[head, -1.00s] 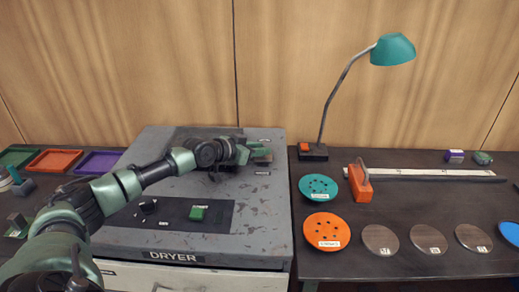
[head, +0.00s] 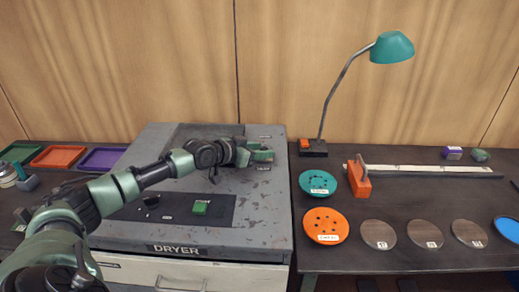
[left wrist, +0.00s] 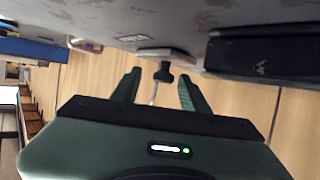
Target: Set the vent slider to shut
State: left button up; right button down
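The grey dryer (head: 262,210) stands at the left, with small label plates on the right part of its top, one behind my left gripper and one in front. My left gripper (head: 265,155) is low over that part of the top. In the left wrist view its two green fingers (left wrist: 158,82) are apart. A small dark knob (left wrist: 164,74) on a pale base (left wrist: 163,54) shows between them, apparently the vent slider's handle. Contact with the fingers cannot be told. In the head view the gripper hides the slider, so its setting cannot be read. My right gripper is not in view.
The dryer's dark panel holds a green button (head: 200,208) and a black knob (head: 151,201). A teal lamp (head: 392,48) stands on the dark bench at the right, with an orange disc (head: 326,226) and several grey discs. Coloured trays (head: 58,157) lie at the left.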

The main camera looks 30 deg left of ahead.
pick_arm(q)
jog(key=shift+a+r, duration=0.1)
jog(key=shift+s+a+r, duration=0.1)
jog(key=shift+s+a, duration=0.05)
jog(key=shift+s, duration=0.2)
jog(key=b+v, duration=0.1)
jog(key=v, duration=0.5)
jog(key=shift+s, duration=0.15)
jog(key=shift+s+r+b, duration=0.15)
jog(key=shift+s+b, duration=0.15)
jog(key=shift+r, duration=0.15)
